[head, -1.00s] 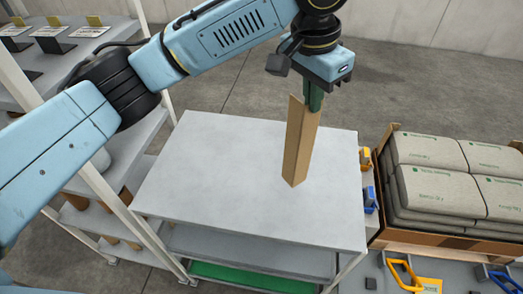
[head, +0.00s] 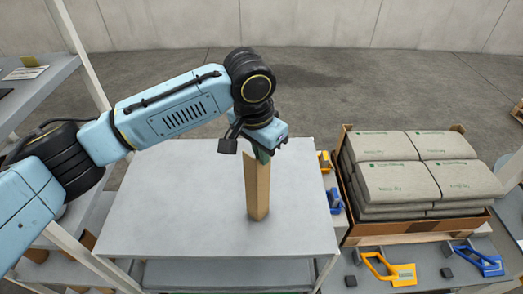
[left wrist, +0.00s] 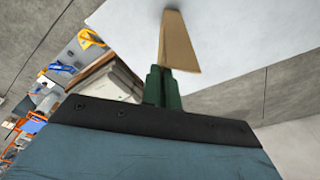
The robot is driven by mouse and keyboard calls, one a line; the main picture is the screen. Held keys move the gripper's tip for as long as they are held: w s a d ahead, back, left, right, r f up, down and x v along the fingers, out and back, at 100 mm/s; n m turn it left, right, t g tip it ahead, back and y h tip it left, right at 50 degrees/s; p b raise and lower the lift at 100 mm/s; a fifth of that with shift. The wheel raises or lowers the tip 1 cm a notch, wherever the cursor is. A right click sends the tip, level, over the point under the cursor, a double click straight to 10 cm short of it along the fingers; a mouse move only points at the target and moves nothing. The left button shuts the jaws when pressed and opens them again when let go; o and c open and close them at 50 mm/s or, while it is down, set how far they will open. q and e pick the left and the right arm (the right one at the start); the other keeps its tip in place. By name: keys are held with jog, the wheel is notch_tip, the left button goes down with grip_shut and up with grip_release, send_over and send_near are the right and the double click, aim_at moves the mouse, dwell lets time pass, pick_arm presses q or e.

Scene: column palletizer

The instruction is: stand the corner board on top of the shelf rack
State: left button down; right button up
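The corner board (head: 258,188) is a tan, narrow L-shaped piece standing upright over the grey top of the shelf rack (head: 170,210), right of its middle. Its lower end appears at the top surface; I cannot tell for certain whether it touches. My left gripper (head: 262,152) is above it, with green fingers shut on its upper end. In the left wrist view the green fingers (left wrist: 163,85) are close together at the near end of the board (left wrist: 178,45), with the pale rack top behind. My right gripper is not in view.
A carton (head: 390,230) of stacked grey sacks (head: 400,165) stands right of the rack. Yellow (head: 390,270) and blue (head: 478,260) hand tools lie in front of it. Small yellow and blue items sit by the rack's right edge. The rest of the rack top is clear.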

pick_arm(q)
jog(key=c, duration=2)
grip_release()
jog(key=shift+f, duration=0.1)
jog(key=shift+c, duration=0.2)
jog(key=o, duration=0.4)
jog(key=shift+c, duration=0.2)
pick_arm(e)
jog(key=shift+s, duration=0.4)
pick_arm(q)
notch_tip(320, 180, up, 12)
jog(key=s+a+b, duration=0.1)
jog(key=shift+s+a, duration=0.15)
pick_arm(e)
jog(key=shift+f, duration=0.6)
